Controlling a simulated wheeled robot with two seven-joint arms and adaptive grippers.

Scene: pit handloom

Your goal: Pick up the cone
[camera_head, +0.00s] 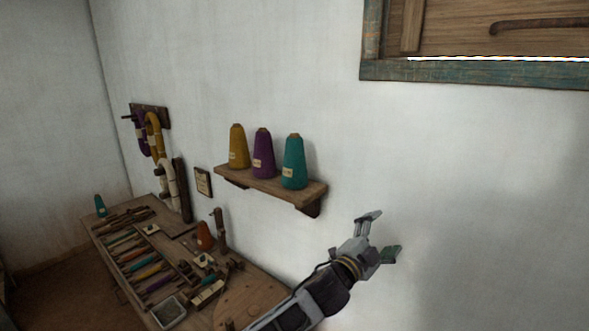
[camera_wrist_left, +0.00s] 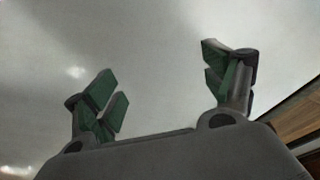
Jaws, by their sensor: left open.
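Three upright thread cones stand in a row on a small wall shelf (camera_head: 235,178) in the head view: a yellow cone (camera_head: 238,148), a purple cone (camera_head: 263,155) and a teal cone (camera_head: 294,163). A small teal cone (camera_head: 100,206) and an orange-brown cone (camera_head: 204,237) stand on the bench below. My left gripper (camera_head: 382,235) is open and empty, to the right of the shelf and lower than the teal cone. Its two spread fingers also show in the left wrist view (camera_wrist_left: 165,90), with only blank wall between them. My right gripper is not in view.
The wooden bench (camera_head: 258,296) below holds several bobbins, tools and a small tray (camera_head: 168,312). Hanks of yarn (camera_head: 155,140) hang on the wall at left. A framed window (camera_head: 460,72) is at upper right. The wall around my gripper is bare.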

